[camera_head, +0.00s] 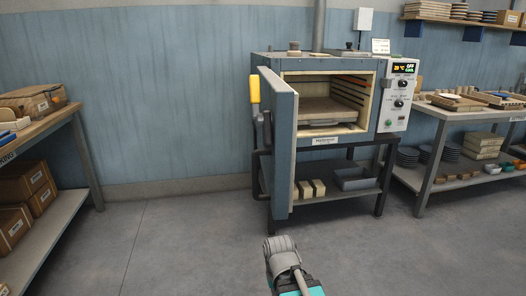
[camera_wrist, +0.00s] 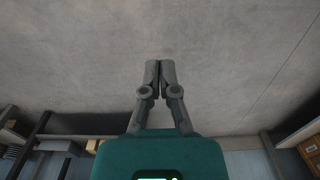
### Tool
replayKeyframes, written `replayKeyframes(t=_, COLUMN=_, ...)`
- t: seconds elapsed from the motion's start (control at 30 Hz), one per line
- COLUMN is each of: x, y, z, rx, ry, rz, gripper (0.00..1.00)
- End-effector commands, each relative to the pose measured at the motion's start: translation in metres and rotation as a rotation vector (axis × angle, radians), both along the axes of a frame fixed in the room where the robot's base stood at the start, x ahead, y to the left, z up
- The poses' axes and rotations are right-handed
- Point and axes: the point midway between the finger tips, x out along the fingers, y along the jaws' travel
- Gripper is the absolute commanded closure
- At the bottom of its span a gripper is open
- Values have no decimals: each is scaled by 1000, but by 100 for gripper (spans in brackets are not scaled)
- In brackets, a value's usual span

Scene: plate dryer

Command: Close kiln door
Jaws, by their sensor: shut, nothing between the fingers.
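The kiln (camera_head: 325,63) stands on a dark stand against the wall in the head view. Its door (camera_head: 283,145) is hinged at the left and swung wide open toward me, seen nearly edge-on. A yellow handle (camera_head: 254,89) and a dark bar handle (camera_head: 259,165) are on the door's outer left side. The chamber (camera_head: 322,103) is open to view, with a shelf inside. My gripper (camera_wrist: 160,64) is shut and empty in the wrist view, with bare floor beyond it. In the head view my arm shows at the bottom centre, apart from the door; the fingertips are not clear there.
A shelf under the kiln holds pale blocks (camera_head: 310,188) and a grey bin (camera_head: 355,178). A workbench with boxes (camera_head: 32,98) is at the left, a table with plates (camera_head: 446,151) at the right. The floor (camera_head: 175,240) left of the door is clear.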

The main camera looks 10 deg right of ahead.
Motion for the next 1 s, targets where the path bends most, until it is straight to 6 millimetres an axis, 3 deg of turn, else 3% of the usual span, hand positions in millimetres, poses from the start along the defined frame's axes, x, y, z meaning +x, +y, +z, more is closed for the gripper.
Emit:
replayKeyframes(t=0.63, x=2, y=1, z=6, rx=-7, ry=3, rz=16, gripper=100)
replayKeyframes(t=0.77, x=7, y=2, z=18, rx=-24, ry=11, rz=52, gripper=100)
replayKeyframes(t=1.0, x=23, y=4, z=59, rx=-88, ry=44, rz=185, gripper=100)
